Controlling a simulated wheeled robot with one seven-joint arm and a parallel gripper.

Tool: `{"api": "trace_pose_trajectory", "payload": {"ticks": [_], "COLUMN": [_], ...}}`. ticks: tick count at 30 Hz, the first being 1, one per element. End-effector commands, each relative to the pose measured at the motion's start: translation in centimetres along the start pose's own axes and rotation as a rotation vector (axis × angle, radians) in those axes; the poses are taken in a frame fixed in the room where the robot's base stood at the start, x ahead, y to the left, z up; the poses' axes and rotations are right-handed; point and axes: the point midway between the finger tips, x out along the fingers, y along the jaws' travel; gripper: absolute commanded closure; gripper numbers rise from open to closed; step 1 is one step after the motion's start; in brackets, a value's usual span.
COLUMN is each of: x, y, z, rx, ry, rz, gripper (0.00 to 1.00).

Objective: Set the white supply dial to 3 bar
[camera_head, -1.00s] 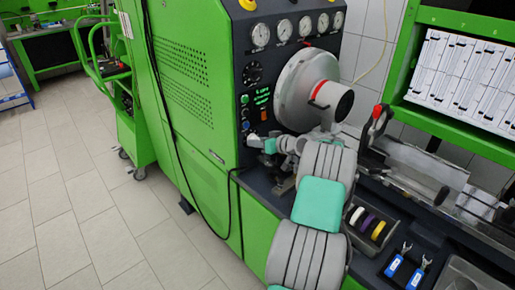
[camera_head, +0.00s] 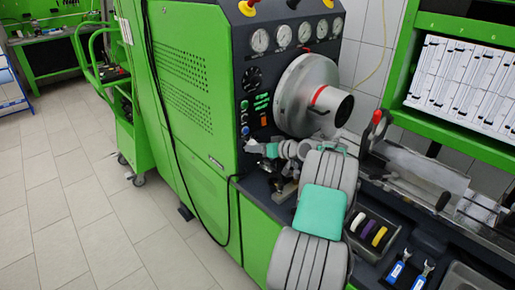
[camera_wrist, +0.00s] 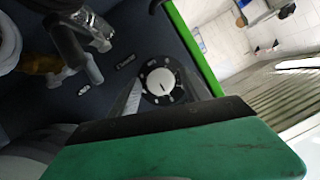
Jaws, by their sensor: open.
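The white supply dial (camera_wrist: 160,82) is a round white knob with a ring of marks on a dark panel, near the middle of the wrist view. A dark line shows on its face, but the scale numbers are too small to read. My gripper (camera_head: 255,148) is open in front of the dark control panel in the head view. In the wrist view, grey fingers show on either side of the dial, apart from it as far as I can tell. I cannot pick out the dial in the head view; my gripper and wrist cover part of that panel.
A row of pressure gauges (camera_head: 283,35) tops the panel. A large metal drum (camera_head: 297,92) juts out above my wrist. A red-handled lever (camera_head: 376,120) and a tray of coloured rings (camera_head: 367,228) stand to the right. Open floor (camera_head: 60,225) lies at left.

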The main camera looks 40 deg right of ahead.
Motion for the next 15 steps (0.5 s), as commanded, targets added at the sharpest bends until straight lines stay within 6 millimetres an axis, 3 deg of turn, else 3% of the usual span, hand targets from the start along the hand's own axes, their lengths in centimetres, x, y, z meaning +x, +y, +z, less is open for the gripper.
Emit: {"api": "trace_pose_trajectory", "payload": {"ticks": [9,15], "x": [-5.9,-7.5], "y": [0.2,0.1], "z": [0.1,0.1], "rx": [-0.001,0.000], "ry": [0.002,0.000], "rz": [0.005,0.001], "gripper": [0.44,0.44]}}
